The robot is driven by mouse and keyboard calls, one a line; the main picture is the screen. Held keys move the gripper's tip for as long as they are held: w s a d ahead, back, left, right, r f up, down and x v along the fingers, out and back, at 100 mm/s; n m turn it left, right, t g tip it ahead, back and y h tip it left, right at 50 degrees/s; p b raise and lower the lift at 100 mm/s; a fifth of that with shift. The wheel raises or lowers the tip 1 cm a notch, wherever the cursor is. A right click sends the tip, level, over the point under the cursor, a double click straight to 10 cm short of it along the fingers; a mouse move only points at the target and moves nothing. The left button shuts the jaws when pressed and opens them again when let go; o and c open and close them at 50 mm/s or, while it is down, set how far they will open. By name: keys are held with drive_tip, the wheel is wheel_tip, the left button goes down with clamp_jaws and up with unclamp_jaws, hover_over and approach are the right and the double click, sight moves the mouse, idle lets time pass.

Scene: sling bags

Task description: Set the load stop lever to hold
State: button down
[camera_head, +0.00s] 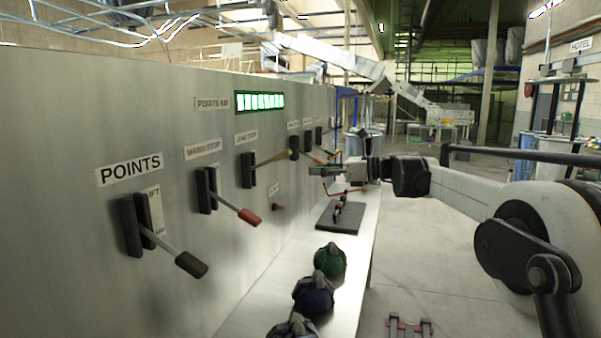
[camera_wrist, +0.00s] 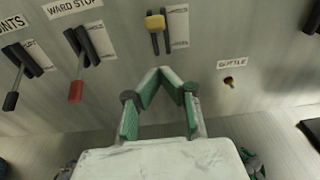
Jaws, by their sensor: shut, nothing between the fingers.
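The load stop lever (camera_head: 275,158) sits on the grey upright panel (camera_head: 120,100), third from the near end. It has a yellow handle and a black slotted mount (camera_head: 248,170), under a label that seems to read LOAD STOP (camera_head: 246,137). In the wrist view its yellow knob (camera_wrist: 155,22) is near the top centre, pointing out towards the camera. The writing on its setting plate is too small to read. My gripper (camera_head: 318,171) is out from the panel, just right of the handle in the head view. In the wrist view its green fingertips (camera_wrist: 160,73) meet, empty, below the knob and apart from it.
The points lever (camera_head: 170,252) and a red-handled lever (camera_head: 236,208) stand to the left. More levers (camera_head: 307,142) are beyond. A small button (camera_wrist: 229,81) is right of my fingers. Bags (camera_head: 330,260) and a dark stand (camera_head: 340,217) occupy the ledge below.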

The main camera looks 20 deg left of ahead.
drive_tip(key=shift+d+r, duration=0.2)
drive_tip(key=shift+d, duration=0.95)
drive_tip(key=shift+d+r, duration=0.15)
drive_tip(key=shift+d, duration=1)
